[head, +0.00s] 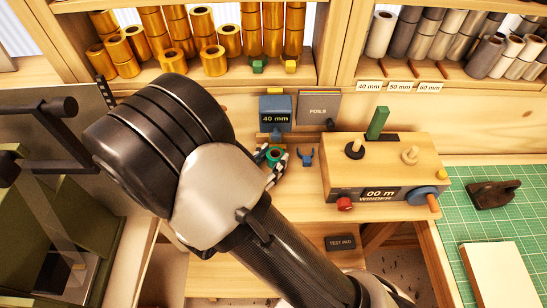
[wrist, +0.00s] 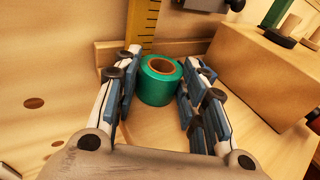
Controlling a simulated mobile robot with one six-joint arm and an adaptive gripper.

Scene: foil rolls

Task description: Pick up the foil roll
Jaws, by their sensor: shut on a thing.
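The foil roll (wrist: 158,87) is green with a brown cardboard core and stands upright between my fingers in the wrist view. My gripper (wrist: 157,92) is shut on it, with a blue-padded finger on each side. In the head view the green roll (head: 274,153) shows small at the bench, partly hidden by my gripper (head: 275,164) and my dark arm. I cannot tell whether the roll's base touches the surface below.
A wooden winder (head: 385,170) stands right of my gripper. A blue 40 mm block (head: 275,112) and a grey FOILS box (head: 318,106) are behind. Gold rolls (head: 203,22) fill the upper shelf. A green cutting mat (head: 467,222) lies at right.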

